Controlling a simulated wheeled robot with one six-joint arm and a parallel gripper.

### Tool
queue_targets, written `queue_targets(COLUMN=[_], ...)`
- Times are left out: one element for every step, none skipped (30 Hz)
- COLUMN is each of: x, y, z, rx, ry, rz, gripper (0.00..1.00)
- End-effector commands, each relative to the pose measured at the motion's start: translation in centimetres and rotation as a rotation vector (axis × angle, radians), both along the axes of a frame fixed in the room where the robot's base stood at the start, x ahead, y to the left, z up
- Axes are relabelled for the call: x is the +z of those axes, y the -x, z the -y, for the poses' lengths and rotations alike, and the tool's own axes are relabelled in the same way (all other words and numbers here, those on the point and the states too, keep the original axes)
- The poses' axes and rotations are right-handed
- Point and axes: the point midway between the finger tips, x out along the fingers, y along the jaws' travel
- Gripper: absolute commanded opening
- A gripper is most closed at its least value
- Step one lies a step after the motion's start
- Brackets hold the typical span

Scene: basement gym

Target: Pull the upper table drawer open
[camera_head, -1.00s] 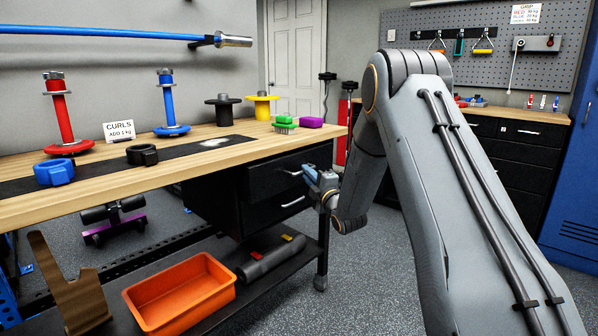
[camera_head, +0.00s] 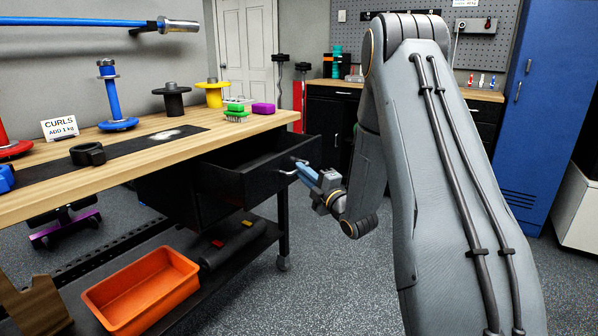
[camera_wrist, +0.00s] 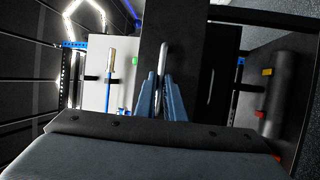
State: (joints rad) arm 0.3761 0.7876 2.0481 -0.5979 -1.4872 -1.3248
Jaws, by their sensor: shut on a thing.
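The upper table drawer (camera_head: 262,178) is black and stands partly out from under the wooden tabletop in the head view. Its inside is visible and looks empty. Its silver bar handle (camera_head: 291,168) is on the front face. My gripper (camera_head: 304,172), with blue fingers, is shut on the handle. In the wrist view the two blue fingers of my gripper (camera_wrist: 163,98) stand on either side of the handle (camera_wrist: 163,60). The lower drawer's handle (camera_wrist: 210,87) shows to the right of them there. In the head view the lower drawer is mostly hidden below the upper one.
An orange bin (camera_head: 142,290) sits on the lower shelf. Grey floor (camera_head: 310,270) is clear in front. A blue locker (camera_head: 535,110) stands at the right.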

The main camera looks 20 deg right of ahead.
Motion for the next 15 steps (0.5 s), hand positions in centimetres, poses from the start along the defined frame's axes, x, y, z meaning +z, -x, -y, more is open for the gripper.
queue_targets(x=[-0.04, -0.04, -0.03, -0.03, -0.03, -0.04, -0.03, -0.03, -0.03, -0.03, -0.02, -0.02, -0.02, -0.02, -0.01], y=[-0.01, -0.01, -0.02, -0.02, -0.03, -0.03, -0.03, -0.04, -0.04, -0.04, -0.04, -0.04, -0.04, -0.05, -0.04], z=[-0.03, -0.04, -0.04, -0.04, -0.04, -0.04, -0.04, -0.04, -0.04, -0.04, -0.04, -0.04, -0.04, -0.04, -0.03], rx=[0.001, 0.001, 0.001, 0.001, 0.001, 0.001, 0.001, 0.001, 0.0, 0.0, 0.0, 0.0, 0.0, 0.0, 0.0], ry=[0.0, 0.0, 0.0, 0.0, 0.0, 0.0, 0.0, 0.0, 0.0, 0.0, 0.0, 0.0, 0.0, 0.0, 0.0], rz=[-0.001, -0.001, -0.001, -0.001, -0.001, -0.001, -0.001, -0.001, -0.001, -0.001, -0.001, -0.001, -0.001, 0.0, 0.0], gripper=[0.0, 0.0, 0.0, 0.0, 0.0, 0.16, 0.21, 0.26, 0.28, 0.28, 0.28, 0.28, 0.28, 0.28, 0.28])
